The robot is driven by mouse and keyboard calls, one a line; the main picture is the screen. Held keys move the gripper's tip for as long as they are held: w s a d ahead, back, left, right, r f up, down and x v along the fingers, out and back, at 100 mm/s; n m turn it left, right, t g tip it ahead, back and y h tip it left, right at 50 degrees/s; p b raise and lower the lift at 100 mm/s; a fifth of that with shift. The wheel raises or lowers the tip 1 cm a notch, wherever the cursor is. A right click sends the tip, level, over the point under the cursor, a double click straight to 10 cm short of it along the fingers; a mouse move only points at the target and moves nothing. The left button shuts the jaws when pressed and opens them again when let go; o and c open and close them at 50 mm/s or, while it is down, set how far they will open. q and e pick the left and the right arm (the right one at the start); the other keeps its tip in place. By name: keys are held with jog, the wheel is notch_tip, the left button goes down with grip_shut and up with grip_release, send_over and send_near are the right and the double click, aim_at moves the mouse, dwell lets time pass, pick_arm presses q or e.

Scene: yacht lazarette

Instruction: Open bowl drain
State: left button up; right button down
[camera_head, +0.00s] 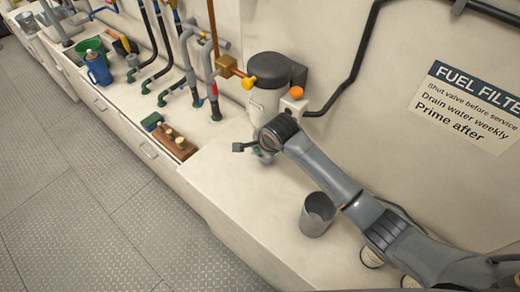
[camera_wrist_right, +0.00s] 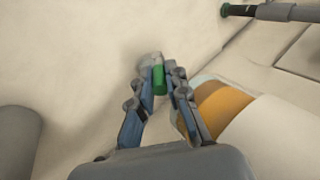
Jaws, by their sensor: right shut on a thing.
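The fuel filter stands against the wall, with a dark cap (camera_head: 277,68) and a pale body (camera_head: 265,102). Its lower part is hidden behind my right wrist in the head view. In the right wrist view the bowl shows as an amber band (camera_wrist_right: 222,105) to the right of the fingers. A small green drain piece (camera_wrist_right: 159,80) sits between my right fingertips. My right gripper (camera_wrist_right: 160,76) is shut on it; the gripper also shows small, below the filter, in the head view (camera_head: 264,155). My left gripper is not in view.
A grey metal cup (camera_head: 317,215) stands on the pale ledge (camera_head: 232,190) below my right arm. A wooden block (camera_head: 175,142) with pegs lies to the left. Hoses and pipes, a blue jug (camera_head: 97,70) and a green container (camera_head: 91,50) are farther left.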

dwell(0.3)
jog(key=c, duration=1.3)
grip_release()
jog(key=shift+r, duration=0.15)
jog(key=v, duration=1.1)
jog(key=shift+s+r, duration=0.1)
jog(key=shift+r, duration=0.25)
